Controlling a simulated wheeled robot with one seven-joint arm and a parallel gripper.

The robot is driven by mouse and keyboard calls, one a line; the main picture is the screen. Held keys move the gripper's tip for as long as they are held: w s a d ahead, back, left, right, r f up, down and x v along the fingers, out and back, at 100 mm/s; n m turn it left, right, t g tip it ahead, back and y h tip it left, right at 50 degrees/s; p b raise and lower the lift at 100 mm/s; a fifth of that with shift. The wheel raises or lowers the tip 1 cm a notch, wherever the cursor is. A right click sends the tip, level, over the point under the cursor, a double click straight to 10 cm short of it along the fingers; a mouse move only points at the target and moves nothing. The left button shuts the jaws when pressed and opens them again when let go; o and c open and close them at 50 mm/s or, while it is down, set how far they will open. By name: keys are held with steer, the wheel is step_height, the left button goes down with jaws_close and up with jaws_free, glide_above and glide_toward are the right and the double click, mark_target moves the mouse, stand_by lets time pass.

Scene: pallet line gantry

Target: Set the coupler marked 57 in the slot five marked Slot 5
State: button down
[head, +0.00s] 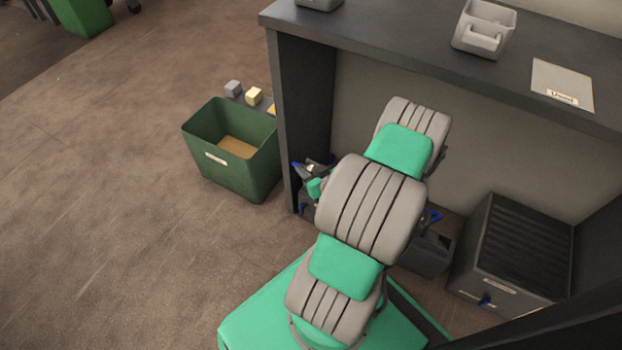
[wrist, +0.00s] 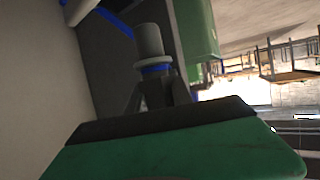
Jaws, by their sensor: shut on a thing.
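In the wrist view my gripper (wrist: 153,76) is shut on a grey cylindrical coupler (wrist: 149,42) with a wider collar and a blue band. The coupler points away from the palm, and no number can be read on it. In the head view my arm covers much of the space under the bench, and the gripper and coupler cannot be clearly made out there. No mark reading Slot 5 is legible in either view, so I cannot tell where that slot is.
A dark bench (head: 400,38) carries a grey holder (head: 485,28) and a plate labelled Used (head: 562,84). A green bin (head: 232,170) stands left of it, near small blocks (head: 253,96). A dark ribbed crate (head: 515,250) is at right. The left floor is mostly clear.

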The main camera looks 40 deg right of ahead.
steer(key=d+f+b, duration=0.1)
steer(key=f, duration=0.1)
steer(key=w+d+f+b, duration=0.2)
steer(key=f, duration=0.1)
steer(key=shift+w+d+f, duration=0.25)
steer(key=shift+d+f, duration=0.05)
steer(key=shift+d, duration=0.05)
steer(key=f+b, duration=0.1)
steer(key=f, duration=0.2)
steer(key=shift+w+d+f+b, duration=0.1)
steer(key=shift+d+f+b, duration=0.1)
steer(key=shift+f+b, duration=0.15)
steer(key=shift+r, duration=0.2)
steer(key=c, duration=1.4)
jaws_free()
steer(key=shift+f, duration=0.15)
